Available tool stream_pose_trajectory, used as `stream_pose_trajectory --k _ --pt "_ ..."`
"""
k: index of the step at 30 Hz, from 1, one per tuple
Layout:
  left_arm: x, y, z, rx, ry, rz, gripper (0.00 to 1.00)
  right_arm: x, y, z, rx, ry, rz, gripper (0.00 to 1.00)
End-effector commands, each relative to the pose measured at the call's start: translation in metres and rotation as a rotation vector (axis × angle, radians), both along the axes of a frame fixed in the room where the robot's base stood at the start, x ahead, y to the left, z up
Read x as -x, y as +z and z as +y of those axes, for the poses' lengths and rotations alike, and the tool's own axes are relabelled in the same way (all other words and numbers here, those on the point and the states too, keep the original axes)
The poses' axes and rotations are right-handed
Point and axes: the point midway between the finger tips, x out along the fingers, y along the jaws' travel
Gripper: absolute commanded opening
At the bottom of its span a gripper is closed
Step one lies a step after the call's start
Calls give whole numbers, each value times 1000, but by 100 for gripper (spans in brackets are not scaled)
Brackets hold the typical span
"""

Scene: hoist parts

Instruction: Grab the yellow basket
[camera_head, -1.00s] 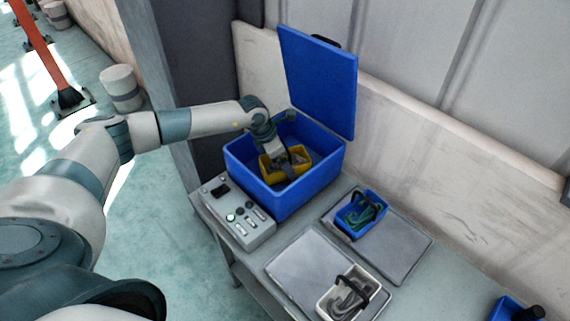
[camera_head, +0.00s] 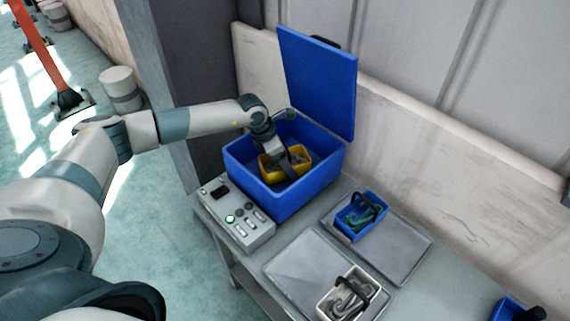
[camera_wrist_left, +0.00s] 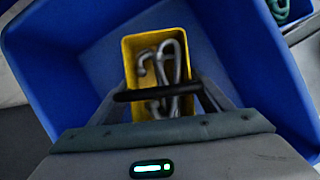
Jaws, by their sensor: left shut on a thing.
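The yellow basket (camera_head: 298,158) is inside the large blue bin (camera_head: 318,184), whose lid stands open. In the left wrist view the yellow basket (camera_wrist_left: 130,62) holds grey metal hooks (camera_wrist_left: 160,65), with a black handle (camera_wrist_left: 150,95) across its top. My left gripper (camera_head: 276,160) reaches down into the bin at the basket. Whether the basket touches the bin floor is hard to tell. My right gripper is not in view.
A grey control box (camera_head: 238,212) stands in front of the bin. A small blue basket (camera_head: 350,222) and a white basket (camera_head: 330,305) sit on grey plates to the right. Another blue container (camera_head: 503,310) is at the lower right. The bin's raised lid (camera_head: 320,80) stands behind it.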

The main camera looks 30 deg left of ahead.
Motion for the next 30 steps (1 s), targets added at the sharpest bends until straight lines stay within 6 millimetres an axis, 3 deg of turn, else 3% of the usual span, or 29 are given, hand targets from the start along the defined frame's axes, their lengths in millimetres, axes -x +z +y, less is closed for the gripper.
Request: stream_pose_trajectory --k 18,30 --pt "-1 84 0 1 -1 -6 23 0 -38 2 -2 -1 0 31" --pt "0 95 0 0 -1 -2 23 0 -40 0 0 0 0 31"
